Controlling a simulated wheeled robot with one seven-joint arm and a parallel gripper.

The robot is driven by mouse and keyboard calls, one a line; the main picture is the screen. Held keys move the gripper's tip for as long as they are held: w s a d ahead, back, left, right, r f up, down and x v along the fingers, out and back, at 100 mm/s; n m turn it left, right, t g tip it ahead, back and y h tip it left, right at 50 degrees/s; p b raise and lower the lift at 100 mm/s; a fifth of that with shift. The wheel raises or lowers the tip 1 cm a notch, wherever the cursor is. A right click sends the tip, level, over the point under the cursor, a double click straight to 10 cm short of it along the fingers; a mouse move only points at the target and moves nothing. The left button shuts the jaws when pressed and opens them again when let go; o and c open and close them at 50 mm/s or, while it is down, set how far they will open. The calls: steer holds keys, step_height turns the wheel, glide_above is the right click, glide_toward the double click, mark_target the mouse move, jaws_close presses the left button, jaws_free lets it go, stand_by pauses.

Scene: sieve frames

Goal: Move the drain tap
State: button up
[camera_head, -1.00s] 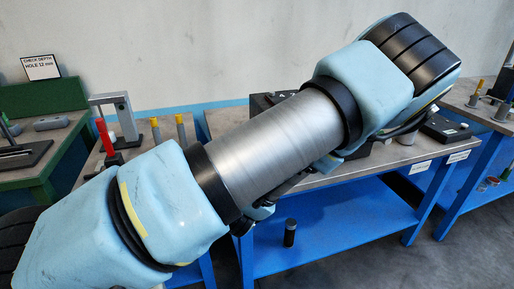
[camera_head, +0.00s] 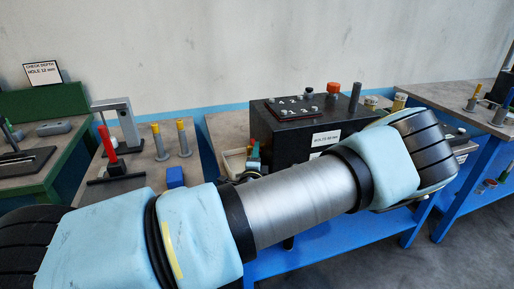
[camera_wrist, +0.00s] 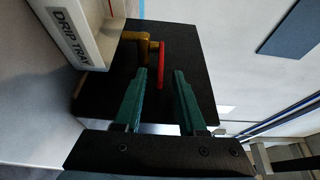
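The drain tap shows in the wrist view as a brass body (camera_wrist: 149,44) with a red lever (camera_wrist: 161,65), on the side of a black box. My gripper (camera_wrist: 160,73) is open, its two green fingers pointing at the tap. The lever's free end appears in the gap between the fingertips, nearer the left finger. A gap shows on both sides, and I cannot tell how deep the lever sits between them.
A white drip tray (camera_wrist: 76,42) is left of the tap in the wrist view. In the head view the black box (camera_head: 290,148) stands on the middle bench. A red-handled fixture (camera_head: 107,140), grey posts (camera_head: 160,141) and a blue block (camera_head: 175,177) are left of it.

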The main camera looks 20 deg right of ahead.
steer(key=shift+w+d, duration=0.3)
steer(key=shift+w, duration=0.25)
jaws_close()
stand_by(1.1)
